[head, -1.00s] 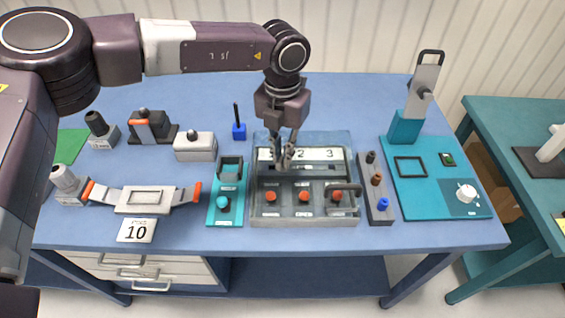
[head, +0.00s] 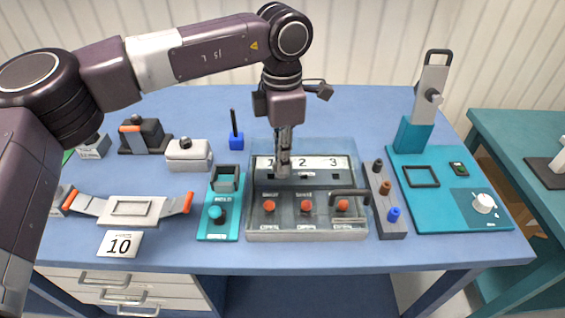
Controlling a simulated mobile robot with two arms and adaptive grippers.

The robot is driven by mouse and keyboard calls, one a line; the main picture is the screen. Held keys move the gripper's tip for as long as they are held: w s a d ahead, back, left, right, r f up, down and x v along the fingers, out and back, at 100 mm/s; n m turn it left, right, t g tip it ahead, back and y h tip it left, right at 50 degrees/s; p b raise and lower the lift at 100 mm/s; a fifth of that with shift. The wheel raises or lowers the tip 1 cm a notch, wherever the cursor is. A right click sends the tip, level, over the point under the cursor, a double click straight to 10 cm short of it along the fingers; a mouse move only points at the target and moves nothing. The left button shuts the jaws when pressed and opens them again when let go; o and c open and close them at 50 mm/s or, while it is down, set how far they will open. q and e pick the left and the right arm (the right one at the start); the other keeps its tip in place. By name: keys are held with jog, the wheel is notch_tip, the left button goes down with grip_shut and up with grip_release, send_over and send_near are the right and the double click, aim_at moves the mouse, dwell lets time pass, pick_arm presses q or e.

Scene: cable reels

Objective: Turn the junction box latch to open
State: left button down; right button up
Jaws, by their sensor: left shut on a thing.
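The grey junction box (head: 262,228) stands at the front middle of the table in the head view, with a clear raised cover at its back. It has a white strip numbered 1, 2, 3 (head: 318,163) and a row of orange knobs (head: 306,207). My left gripper (head: 283,174) points straight down at the strip, between the 1 and the 2. Its fingers are shut on a small part there, likely the latch, which they hide. A dark slot (head: 306,174) shows just right of the fingertips. My right gripper is not in view.
A teal fixture (head: 217,229) stands close to the box's left side. A grey block with coloured plugs (head: 392,227) stands close to its right. A teal board (head: 448,207) with an upright handled plate (head: 430,85) is farther right. A grey strap part (head: 130,211) lies left.

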pick_arm(q)
jog(key=shift+m+b, duration=0.35)
jog(key=shift+m, duration=0.85)
jog(key=c, duration=2)
grip_release()
jog(key=shift+c, duration=0.2)
notch_tip(320, 180, up, 12)
